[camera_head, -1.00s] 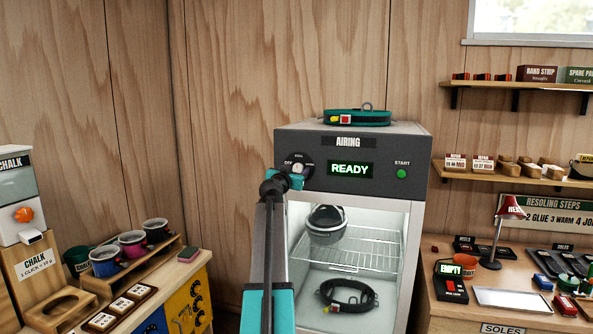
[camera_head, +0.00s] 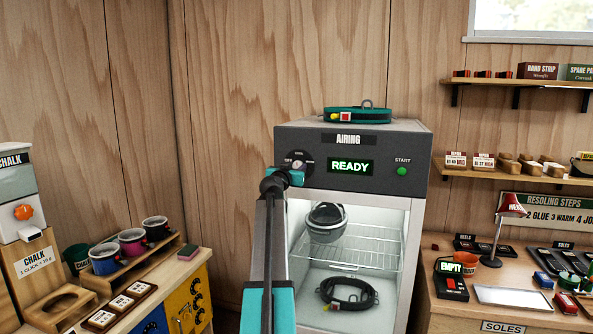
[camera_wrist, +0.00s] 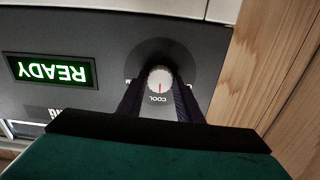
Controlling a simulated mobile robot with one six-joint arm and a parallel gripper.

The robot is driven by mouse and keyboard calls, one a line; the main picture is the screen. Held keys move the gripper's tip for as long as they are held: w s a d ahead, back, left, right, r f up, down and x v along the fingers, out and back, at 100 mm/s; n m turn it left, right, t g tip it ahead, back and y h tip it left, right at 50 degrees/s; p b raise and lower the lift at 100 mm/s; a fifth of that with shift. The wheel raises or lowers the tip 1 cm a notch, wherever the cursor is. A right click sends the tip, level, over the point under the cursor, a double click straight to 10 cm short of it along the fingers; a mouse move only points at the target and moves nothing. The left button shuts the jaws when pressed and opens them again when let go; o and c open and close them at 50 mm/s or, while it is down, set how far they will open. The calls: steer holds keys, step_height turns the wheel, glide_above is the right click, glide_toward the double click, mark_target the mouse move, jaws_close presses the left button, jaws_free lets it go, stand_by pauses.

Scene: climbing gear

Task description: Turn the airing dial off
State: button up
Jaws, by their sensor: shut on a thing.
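The airing dial (camera_head: 303,165) is on the dark front panel of the airing cabinet (camera_head: 365,172), left of a lit green READY display (camera_head: 350,167). In the wrist view, which shows the panel upside down, the dial (camera_wrist: 160,80) is a pale round knob with a red mark pointing at the word COOL. My gripper (camera_wrist: 160,88) has its dark fingers on either side of the knob and is shut on it. In the head view my gripper (camera_head: 291,172) partly covers the dial; an OFF label is at its left.
A green START button (camera_head: 402,171) is right of the display. A teal harness-like strap (camera_head: 357,116) lies on top of the cabinet. Inside are a dark helmet-like item (camera_head: 326,222) and a black strap (camera_head: 347,293). A bench with cups is at left, a workbench at right.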

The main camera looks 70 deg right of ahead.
steer(key=n+b, duration=0.1)
steer(key=n, duration=0.3)
steer(key=n+b, duration=0.1)
steer(key=n, duration=0.1)
steer(key=shift+a+f+b, duration=0.1)
steer(key=shift+f+b, duration=0.15)
steer(key=shift+b, duration=0.1)
steer(key=n, duration=0.3)
steer(key=shift+n, duration=2)
steer(key=o, duration=0.9)
steer(key=shift+o, duration=0.7)
steer(key=shift+r, duration=0.1)
steer(key=shift+a, duration=0.25)
